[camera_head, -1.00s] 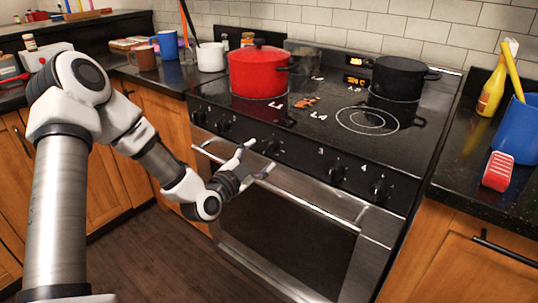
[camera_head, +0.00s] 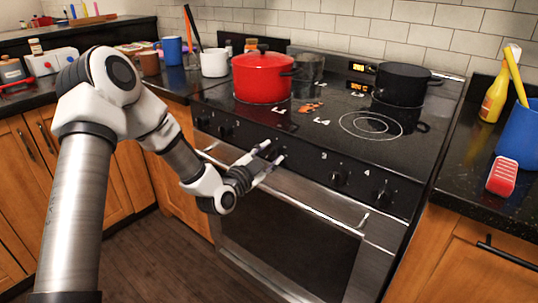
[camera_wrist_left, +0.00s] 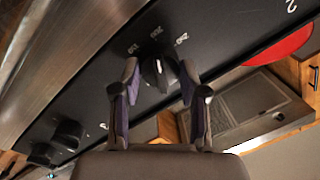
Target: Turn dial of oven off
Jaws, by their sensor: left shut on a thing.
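The oven's black dial (camera_wrist_left: 158,70) sits on the black front panel, with temperature numbers beside it. In the wrist view it is between the two fingertips of my left gripper (camera_wrist_left: 160,78), which is shut on it. In the head view my left gripper (camera_head: 273,156) reaches the middle of the oven's front panel, and its fingers partly hide the dial. The oven (camera_head: 285,235) stands below the black cooktop with its door shut. My right gripper is in neither view.
Other knobs (camera_head: 339,178) sit on the panel at both sides. The steel door handle (camera_head: 325,208) runs just below my gripper. A red pot (camera_head: 262,78) and a black pot (camera_head: 401,82) stand on the cooktop.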

